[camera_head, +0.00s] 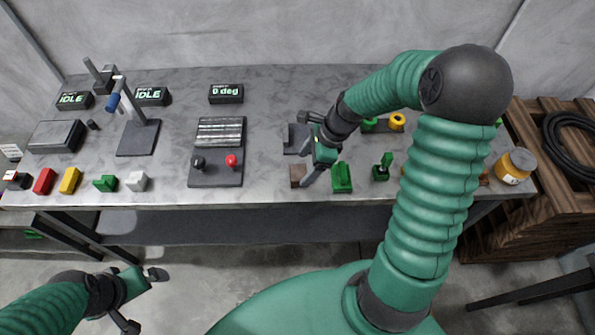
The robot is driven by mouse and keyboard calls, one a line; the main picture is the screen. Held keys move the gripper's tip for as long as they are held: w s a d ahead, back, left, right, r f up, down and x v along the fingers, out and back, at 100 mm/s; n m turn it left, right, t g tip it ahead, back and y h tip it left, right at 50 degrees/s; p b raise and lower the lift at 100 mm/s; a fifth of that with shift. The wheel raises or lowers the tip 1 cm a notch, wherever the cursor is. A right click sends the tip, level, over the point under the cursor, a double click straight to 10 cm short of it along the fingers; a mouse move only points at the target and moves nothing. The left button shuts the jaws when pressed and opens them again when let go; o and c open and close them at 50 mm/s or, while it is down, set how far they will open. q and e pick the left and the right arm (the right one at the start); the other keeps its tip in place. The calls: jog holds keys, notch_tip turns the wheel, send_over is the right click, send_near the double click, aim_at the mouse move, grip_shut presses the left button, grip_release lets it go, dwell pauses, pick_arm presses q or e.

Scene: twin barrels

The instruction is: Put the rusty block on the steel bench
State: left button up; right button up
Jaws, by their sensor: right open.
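The steel bench (265,130) is a long grey metal table along the wall. A small brown, rusty-looking block (297,173) sits on it near the front edge, right of centre, partly covered by my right gripper. My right gripper (306,150) is over the bench beside this block, its fingers spread and empty. I cannot tell its exact height or whether it touches the block. My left gripper (143,300) is at the lower left, in front of the bench and away from it, with its fingers spread and empty.
A green block (342,178) and a green-handled piece (383,168) are close right of my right gripper. A dark panel with black and red knobs (215,172) is to the left. A yellow jar (515,167) stands at the right end. My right arm hides part of the bench.

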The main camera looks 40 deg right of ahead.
jog(key=s+d+r, duration=0.1)
jog(key=d+r, duration=0.3)
jog(key=r, duration=0.1)
pick_arm(q)
jog(key=shift+d+r, duration=0.45)
jog(key=shift+d, duration=0.05)
pick_arm(e)
jog(key=s+a+f+n+h, duration=0.1)
jog(key=a+n, duration=0.5)
jog(key=n, duration=0.6)
jog(key=s+a+n+h, duration=0.2)
jog(key=s+a+n, duration=0.4)
jog(key=n, duration=0.6)
jog(key=shift+a+f+h, duration=0.35)
jog(key=shift+f+h, duration=0.05)
pick_arm(q)
jog(key=shift+d, duration=0.1)
pick_arm(e)
jog(key=shift+d, duration=0.1)
pick_arm(q)
jog(key=shift+d, duration=0.25)
pick_arm(e)
jog(key=shift+d, duration=0.25)
pick_arm(q)
jog(key=shift+a, duration=0.1)
pick_arm(e)
jog(key=shift+a, duration=0.1)
